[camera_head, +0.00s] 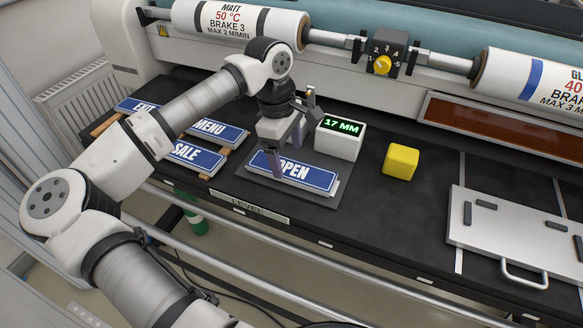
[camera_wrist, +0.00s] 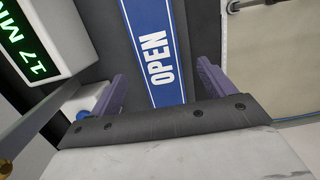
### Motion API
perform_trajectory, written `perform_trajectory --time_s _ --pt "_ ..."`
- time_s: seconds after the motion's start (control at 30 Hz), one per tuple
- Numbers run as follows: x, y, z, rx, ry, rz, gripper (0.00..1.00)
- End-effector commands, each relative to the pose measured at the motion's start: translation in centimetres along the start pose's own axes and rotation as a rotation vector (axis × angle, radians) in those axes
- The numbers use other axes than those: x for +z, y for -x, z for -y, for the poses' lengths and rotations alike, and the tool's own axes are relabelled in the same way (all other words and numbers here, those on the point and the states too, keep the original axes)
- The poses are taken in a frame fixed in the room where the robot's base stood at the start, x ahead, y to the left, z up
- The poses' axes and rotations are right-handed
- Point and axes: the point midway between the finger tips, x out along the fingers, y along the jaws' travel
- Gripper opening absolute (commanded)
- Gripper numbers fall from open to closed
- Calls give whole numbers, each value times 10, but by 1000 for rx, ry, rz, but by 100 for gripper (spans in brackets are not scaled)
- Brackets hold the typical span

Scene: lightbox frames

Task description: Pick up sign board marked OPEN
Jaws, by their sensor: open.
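The sign board marked OPEN (camera_head: 309,175) is blue with a white border and white letters. It lies flat on top of one or more pale boards on a dark pad (camera_head: 332,199) near the table's front edge. My gripper (camera_head: 287,160) is over the left part of this sign, its fingers pointing down. In the wrist view the OPEN sign (camera_wrist: 153,45) runs lengthwise between the two purple fingers (camera_wrist: 160,85), with space on both sides. The gripper is open and empty.
A white box with a green 17 MM display (camera_head: 340,137) stands right behind the sign. A yellow block (camera_head: 400,161) sits to its right. MENU (camera_head: 218,130), SALE (camera_head: 197,155) and EXIT (camera_head: 140,106) signs lie left. A metal plate with a handle (camera_head: 510,235) lies far right.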

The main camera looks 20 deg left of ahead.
Motion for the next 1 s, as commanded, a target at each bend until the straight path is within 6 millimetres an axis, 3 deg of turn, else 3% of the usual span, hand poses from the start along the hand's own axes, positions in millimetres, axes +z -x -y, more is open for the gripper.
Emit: perform_trajectory --time_s 0.23,0.5,0.9,1.0 --pt "2 -32 -1 0 -1 2 82" --pt "2 -37 -1 0 0 1 82" --pt "2 -37 -1 0 -1 1 31" --pt "2 -37 -1 1 -1 1 27"
